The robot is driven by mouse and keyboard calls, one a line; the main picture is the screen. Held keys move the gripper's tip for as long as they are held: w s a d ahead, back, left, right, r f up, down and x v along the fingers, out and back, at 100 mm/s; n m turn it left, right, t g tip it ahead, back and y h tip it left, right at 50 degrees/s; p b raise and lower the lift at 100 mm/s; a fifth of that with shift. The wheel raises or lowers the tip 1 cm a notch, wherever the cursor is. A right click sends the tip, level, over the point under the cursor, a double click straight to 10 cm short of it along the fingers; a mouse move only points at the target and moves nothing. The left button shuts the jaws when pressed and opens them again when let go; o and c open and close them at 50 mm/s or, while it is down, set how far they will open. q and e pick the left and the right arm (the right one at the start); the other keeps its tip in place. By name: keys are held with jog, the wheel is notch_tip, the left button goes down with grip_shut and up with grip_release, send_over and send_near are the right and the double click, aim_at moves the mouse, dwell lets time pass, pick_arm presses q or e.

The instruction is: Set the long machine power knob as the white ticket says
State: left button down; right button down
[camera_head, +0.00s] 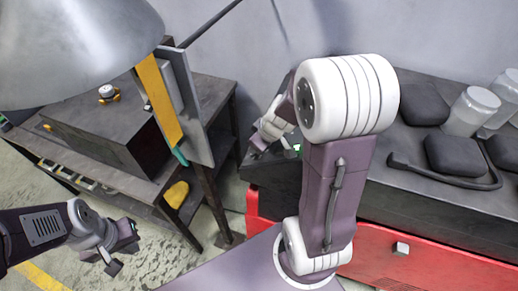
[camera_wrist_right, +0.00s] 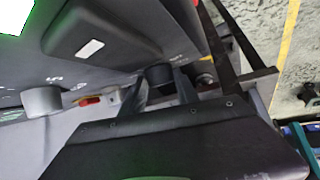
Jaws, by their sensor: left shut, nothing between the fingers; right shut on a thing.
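The long machine (camera_head: 440,205) is a dark, long body on the right, on a red base. In the right wrist view its dark panel (camera_wrist_right: 120,25) carries a small white ticket (camera_wrist_right: 90,48), with no writing readable. A grey round knob (camera_wrist_right: 42,100) stands free at the left. Another dark grey knob (camera_wrist_right: 158,75) sits between the dark fingers of my right gripper (camera_wrist_right: 162,90), which is shut on it. Its pointer and setting cannot be read. In the head view my right gripper (camera_head: 258,142) is at the machine's left end. My left gripper (camera_head: 118,258) is shut and empty, low at the left.
A dark workbench (camera_head: 215,95) with a dark block (camera_head: 110,135) and an upright yellow-edged board (camera_head: 160,100) stands at the left. Black pads (camera_head: 455,155) and clear jars (camera_head: 470,110) sit on the machine top. The floor around my left gripper looks free.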

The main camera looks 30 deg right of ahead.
jog(key=shift+s+a+m+h+p, duration=0.2)
jog(key=shift+m+h+p, duration=0.35)
jog(key=shift+h, duration=0.15)
jog(key=shift+f+m+t+h+p, duration=0.1)
jog(key=shift+m+t+h+p, duration=0.2)
jog(key=shift+t+p, duration=0.1)
jog(key=c, duration=1.2)
grip_release()
jog(key=shift+w, duration=0.1)
